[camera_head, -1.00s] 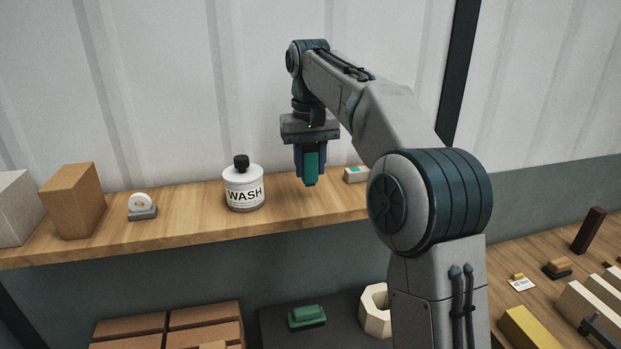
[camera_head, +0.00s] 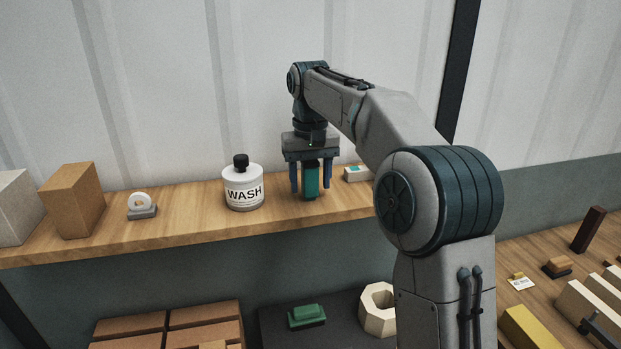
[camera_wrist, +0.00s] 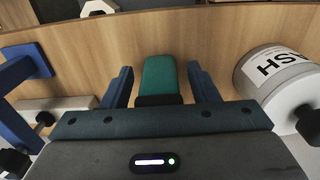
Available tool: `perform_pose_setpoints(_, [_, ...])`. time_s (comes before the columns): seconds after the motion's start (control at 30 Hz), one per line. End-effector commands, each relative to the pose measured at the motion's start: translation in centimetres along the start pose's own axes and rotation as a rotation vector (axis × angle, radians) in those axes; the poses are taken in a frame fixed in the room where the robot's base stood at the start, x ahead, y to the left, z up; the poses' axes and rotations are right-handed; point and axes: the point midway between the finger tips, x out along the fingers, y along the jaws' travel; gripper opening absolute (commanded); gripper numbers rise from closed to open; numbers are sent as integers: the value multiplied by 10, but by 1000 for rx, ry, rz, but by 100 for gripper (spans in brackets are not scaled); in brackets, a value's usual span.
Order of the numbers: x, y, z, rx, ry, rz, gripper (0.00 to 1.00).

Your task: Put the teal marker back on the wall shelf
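The teal marker (camera_head: 311,181) stands upright on the wooden wall shelf (camera_head: 180,219), between the WASH bottle and a small white box. My gripper (camera_head: 310,188) is around it from above, with one blue finger on each side and a visible gap between each finger and the marker. The wrist view also shows the marker (camera_wrist: 159,78) between the two spread fingers of my gripper (camera_wrist: 160,85), touching neither. The marker's far side is hidden.
The WASH bottle (camera_head: 243,188) stands just left of my gripper. The small white box (camera_head: 357,173) is to the right. A tape roll (camera_head: 141,204) and a brown box (camera_head: 73,200) sit farther left. Below is a dark surface with a green block (camera_head: 307,315).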

Motion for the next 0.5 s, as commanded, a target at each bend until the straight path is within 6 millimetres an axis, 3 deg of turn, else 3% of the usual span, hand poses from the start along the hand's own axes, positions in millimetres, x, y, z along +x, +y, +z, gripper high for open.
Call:
perform_pose_setpoints(0.27, [-14,0,-1,0,2,0,54])
perform_pose_setpoints(0.5, [-54,-1,-1,0,4,-1,54])
